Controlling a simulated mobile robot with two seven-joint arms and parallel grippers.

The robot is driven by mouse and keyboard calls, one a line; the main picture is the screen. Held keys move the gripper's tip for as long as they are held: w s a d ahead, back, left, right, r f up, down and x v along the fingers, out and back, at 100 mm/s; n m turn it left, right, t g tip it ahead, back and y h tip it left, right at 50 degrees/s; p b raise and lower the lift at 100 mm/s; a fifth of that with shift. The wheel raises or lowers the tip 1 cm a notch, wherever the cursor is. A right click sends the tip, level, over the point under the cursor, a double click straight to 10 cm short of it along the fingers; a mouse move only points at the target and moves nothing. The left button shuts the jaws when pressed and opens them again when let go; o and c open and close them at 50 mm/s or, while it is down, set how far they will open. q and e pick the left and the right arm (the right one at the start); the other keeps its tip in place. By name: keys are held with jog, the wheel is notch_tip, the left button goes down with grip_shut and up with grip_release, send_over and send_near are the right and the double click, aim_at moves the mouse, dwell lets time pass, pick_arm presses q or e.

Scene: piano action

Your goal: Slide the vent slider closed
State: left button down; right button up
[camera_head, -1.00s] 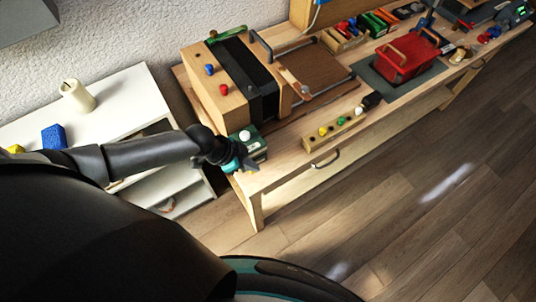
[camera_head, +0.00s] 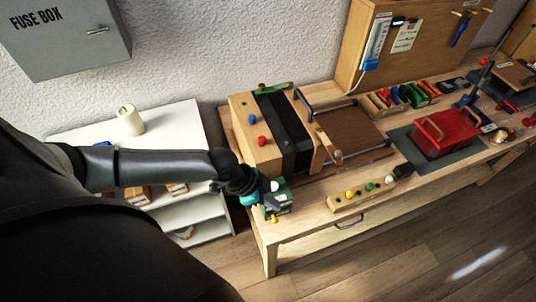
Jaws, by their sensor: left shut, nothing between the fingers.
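I cannot tell for sure which part is the vent slider. A small dark green box (camera_head: 283,201) with a white round knob (camera_head: 274,186) on it and a yellow piece low at its front sits at the left front corner of the bench. My left gripper (camera_head: 262,201) is beside this box, at its left, and looks shut; whether it touches the box is hard to tell. A wooden cabinet (camera_head: 252,154) behind it has a blue knob and a red knob on its side, and a green strip (camera_head: 272,89) with a red knob on top. My right gripper is not in view.
The wooden bench (camera_head: 310,222) carries a row of coloured knobs (camera_head: 362,196), a red crate (camera_head: 445,131) on a dark mat and several small coloured parts. A white shelf (camera_head: 182,118) with a candle stands at left. A grey fuse box (camera_head: 65,40) hangs on the wall.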

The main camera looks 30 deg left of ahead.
pick_arm(q)
jog(key=v, duration=0.3)
dwell(0.5)
jog(key=shift+d, duration=0.15)
